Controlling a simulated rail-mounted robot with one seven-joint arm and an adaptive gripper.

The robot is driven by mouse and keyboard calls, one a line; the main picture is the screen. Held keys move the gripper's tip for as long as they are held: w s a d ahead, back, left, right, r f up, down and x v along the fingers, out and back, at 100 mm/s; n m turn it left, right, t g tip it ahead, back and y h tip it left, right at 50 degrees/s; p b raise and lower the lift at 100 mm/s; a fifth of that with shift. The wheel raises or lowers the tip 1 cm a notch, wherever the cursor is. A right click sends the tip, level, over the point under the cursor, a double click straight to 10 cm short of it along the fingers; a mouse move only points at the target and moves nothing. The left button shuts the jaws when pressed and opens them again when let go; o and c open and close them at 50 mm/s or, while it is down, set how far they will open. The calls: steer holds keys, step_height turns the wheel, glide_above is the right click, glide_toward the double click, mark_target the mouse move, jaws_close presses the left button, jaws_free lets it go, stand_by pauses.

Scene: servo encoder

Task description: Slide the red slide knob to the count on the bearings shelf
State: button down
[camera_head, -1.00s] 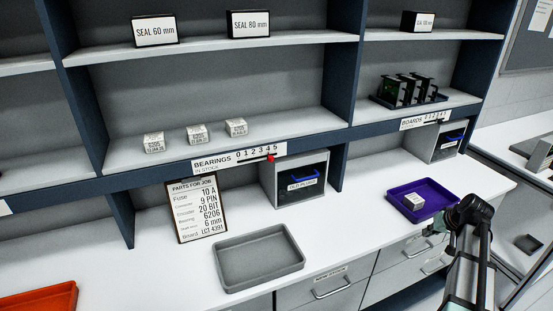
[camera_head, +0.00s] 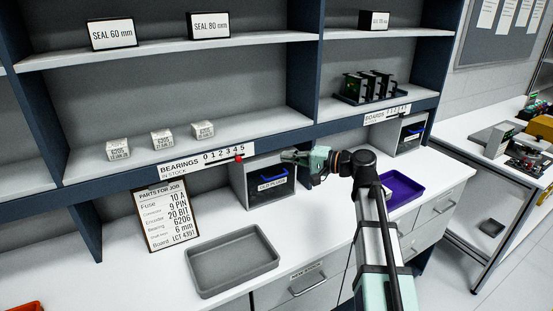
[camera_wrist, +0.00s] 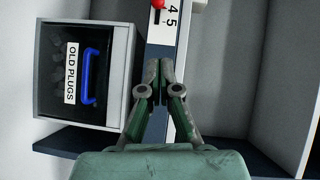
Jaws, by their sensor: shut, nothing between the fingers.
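The red slide knob (camera_head: 239,159) sits near the 4 and 5 end of the 0-to-5 scale on the bearings label (camera_head: 180,171). In the wrist view the knob (camera_wrist: 158,4) shows at the top edge beside the 4. Three small white bearing boxes (camera_head: 117,149) (camera_head: 162,138) (camera_head: 203,129) stand in a row on the bearings shelf (camera_head: 85,168). My gripper (camera_head: 284,155) is shut and empty, to the right of the knob and apart from it. In the wrist view its closed fingertips (camera_wrist: 160,64) point along the shelf edge toward the label.
The old plugs bin (camera_head: 238,186) stands below the shelf edge, close to my gripper. A parts clipboard (camera_head: 166,218), a grey tray (camera_head: 232,262) and a purple tray (camera_head: 410,187) are on the counter. A boards label with its own scale (camera_head: 376,118) is farther right.

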mark_target(240, 159)
steer(key=p+x, duration=0.1)
steer(key=x, duration=0.2)
steer(key=s+p+x, duration=0.1)
steer(key=x, duration=0.3)
steer(key=a+p+x, duration=0.1)
steer(key=p+x, duration=0.1)
steer(key=x, duration=0.1)
steer(key=shift+s+a, duration=0.2)
steer(key=shift+s, duration=0.05)
steer(key=shift+s+a+f, duration=0.15)
steer(key=shift+a+f, duration=0.15)
steer(key=shift+a, duration=0.3)
steer(key=shift+s+a+f+b, duration=0.1)
steer(key=shift+s+a+b, duration=0.2)
steer(key=shift+a, duration=0.2)
steer(key=shift+s+a+f+b, duration=0.1)
steer(key=shift+s+a+b, duration=0.2)
steer(key=shift+a, duration=0.2)
steer(key=shift+a+r, duration=0.15)
steer(key=shift+w, duration=0.1)
